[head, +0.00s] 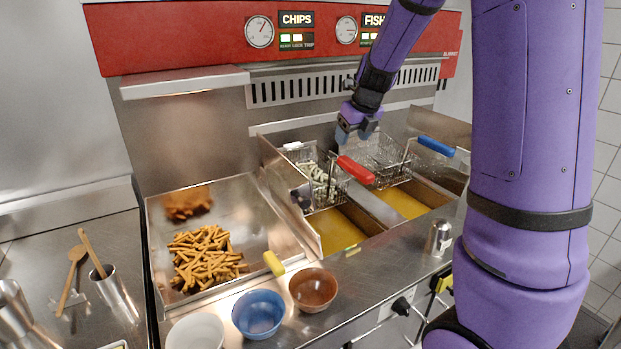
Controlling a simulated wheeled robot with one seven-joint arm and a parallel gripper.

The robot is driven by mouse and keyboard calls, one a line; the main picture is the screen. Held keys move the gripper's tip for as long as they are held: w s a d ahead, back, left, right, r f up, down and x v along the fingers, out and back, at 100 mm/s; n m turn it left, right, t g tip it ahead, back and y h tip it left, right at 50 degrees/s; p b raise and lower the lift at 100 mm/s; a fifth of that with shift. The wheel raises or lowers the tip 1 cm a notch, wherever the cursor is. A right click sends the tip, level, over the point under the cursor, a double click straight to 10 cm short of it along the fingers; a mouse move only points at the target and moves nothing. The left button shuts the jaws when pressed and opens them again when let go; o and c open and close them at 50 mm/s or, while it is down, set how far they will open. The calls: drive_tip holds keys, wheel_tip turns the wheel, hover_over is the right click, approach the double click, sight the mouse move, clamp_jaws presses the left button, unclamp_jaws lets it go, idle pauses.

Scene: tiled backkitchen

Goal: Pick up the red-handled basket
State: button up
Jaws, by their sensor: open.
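The red-handled basket (298,157) is a wire fry basket in the left well of the fryer, toward its back, with pale chips in it. Its red handle (356,170) points to the front right, above the well. My gripper (350,139) is open and empty, just behind and above the red handle, pointing down. I cannot tell whether its fingers touch the handle or the basket rim. My purple arm reaches in from the upper right and hides part of the fryer back.
A blue-handled basket (378,150) hangs over the right well, its blue handle (436,146) close to my arm. Hot-looking oil (336,232) fills both wells. A tray of cooked chips (155,212), bowls (258,313) and a metal shaker (438,238) stand around. The splash walls are raised edges.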

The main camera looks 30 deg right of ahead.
sight(345, 158)
drive_tip(key=x, duration=1)
drive_tip(key=shift+d+f, duration=0.15)
drive_tip(key=shift+d, duration=0.1)
drive_tip(key=shift+s, duration=0.1)
clamp_jaws()
